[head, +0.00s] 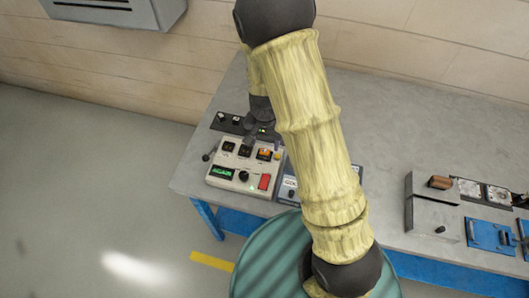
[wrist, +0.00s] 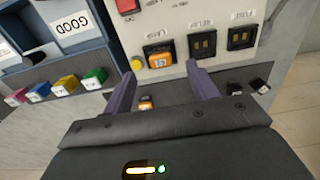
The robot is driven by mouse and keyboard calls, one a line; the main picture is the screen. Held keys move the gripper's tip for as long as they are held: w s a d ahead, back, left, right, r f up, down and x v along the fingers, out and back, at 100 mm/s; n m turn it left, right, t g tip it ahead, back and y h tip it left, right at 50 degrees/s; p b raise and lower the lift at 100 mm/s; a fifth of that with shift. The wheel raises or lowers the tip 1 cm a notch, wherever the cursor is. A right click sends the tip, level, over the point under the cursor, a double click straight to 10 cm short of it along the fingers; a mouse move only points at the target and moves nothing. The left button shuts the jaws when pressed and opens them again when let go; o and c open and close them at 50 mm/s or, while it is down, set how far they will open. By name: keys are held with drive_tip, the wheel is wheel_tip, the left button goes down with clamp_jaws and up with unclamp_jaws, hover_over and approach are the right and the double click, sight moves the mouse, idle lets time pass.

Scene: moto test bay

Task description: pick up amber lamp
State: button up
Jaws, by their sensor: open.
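The panel (wrist: 215,14) has a small amber block (wrist: 160,60) seated in one of its square sockets; it also shows in the head view (head: 264,154). A second small amber piece (wrist: 146,103) sits on the dark strip (wrist: 180,108), seen between my fingers in the wrist view. I cannot tell which of the two is the amber lamp. My gripper (wrist: 163,72) is open, with its two purple fingers apart and nothing held between them. It is over the dark strip, its tips near the panel's socket row. In the head view, my gripper (head: 256,128) is partly hidden by my arm.
Two other sockets (wrist: 203,43) look dark. Black pieces (wrist: 260,86) stand on the strip right of my fingers. Coloured blocks (wrist: 66,85) and a bin labelled GOOD (wrist: 72,25) are at left. A grey box (head: 432,212) stands on the right of the bench (head: 400,120).

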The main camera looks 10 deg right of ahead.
sight(265, 150)
wheel_tip(265, 150, down, 4)
drive_tip(key=shift+f+p, duration=0.1)
drive_tip(key=shift+p, duration=0.25)
drive_tip(key=shift+c, duration=0.5)
drive_tip(key=c, duration=1)
wheel_tip(265, 150, up, 10)
drive_tip(key=shift+r+b, duration=0.1)
drive_tip(key=shift+b, duration=0.35)
